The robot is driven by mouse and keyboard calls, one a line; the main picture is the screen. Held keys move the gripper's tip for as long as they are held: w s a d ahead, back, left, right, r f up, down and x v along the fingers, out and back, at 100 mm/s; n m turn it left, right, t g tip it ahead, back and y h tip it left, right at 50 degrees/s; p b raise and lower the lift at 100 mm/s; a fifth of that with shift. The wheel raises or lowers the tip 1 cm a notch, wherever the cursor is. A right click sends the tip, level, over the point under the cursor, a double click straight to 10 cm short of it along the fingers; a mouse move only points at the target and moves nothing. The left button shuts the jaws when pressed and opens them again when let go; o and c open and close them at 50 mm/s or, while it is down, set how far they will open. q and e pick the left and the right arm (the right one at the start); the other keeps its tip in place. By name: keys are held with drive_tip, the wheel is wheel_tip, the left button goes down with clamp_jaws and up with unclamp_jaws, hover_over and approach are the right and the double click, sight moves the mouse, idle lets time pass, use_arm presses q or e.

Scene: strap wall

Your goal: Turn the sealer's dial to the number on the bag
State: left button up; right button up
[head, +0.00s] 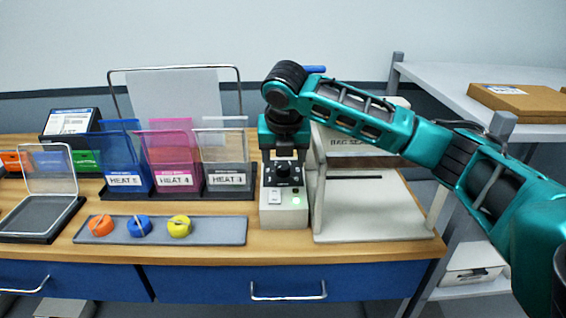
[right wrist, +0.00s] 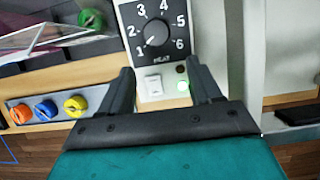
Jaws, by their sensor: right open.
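The bag sealer (head: 284,214) stands on the bench with a black dial panel on its front. The dial (right wrist: 157,33) is a black knob in a ring of numbers 1 to 6 marked HEAT; its pale mark appears to point at lower left, toward 1. My right gripper (head: 283,165) is open and empty in front of the panel, its fingers (right wrist: 160,85) apart just below the dial in the wrist view. Bags stand in a black rack: a blue one (head: 120,140) whose label seems to read HEAT 5, a pink one (head: 171,150) HEAT 4, a clear one (head: 222,150) HEAT 3. My left gripper is out of view.
A white switch (right wrist: 152,87) and a lit green lamp (right wrist: 183,86) sit below the dial. A grey tray (head: 212,230) holds orange, blue and yellow rolls. A clear-lidded box (head: 48,170) stands left. A cardboard box (head: 520,101) lies on the right shelf.

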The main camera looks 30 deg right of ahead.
sight(283, 166)
drive_tip(key=shift+w+d, duration=0.4)
drive_tip(key=shift+w, duration=0.25)
drive_tip(key=shift+w+d, duration=0.35)
drive_tip(key=shift+w, duration=0.25)
drive_tip(key=x, duration=0.4)
drive_tip(key=shift+w+d+f, duration=0.1)
drive_tip(key=shift+w+f, duration=0.05)
drive_tip(key=shift+f, duration=0.35)
drive_tip(key=shift+c, duration=0.5)
drive_tip(key=c, duration=0.9)
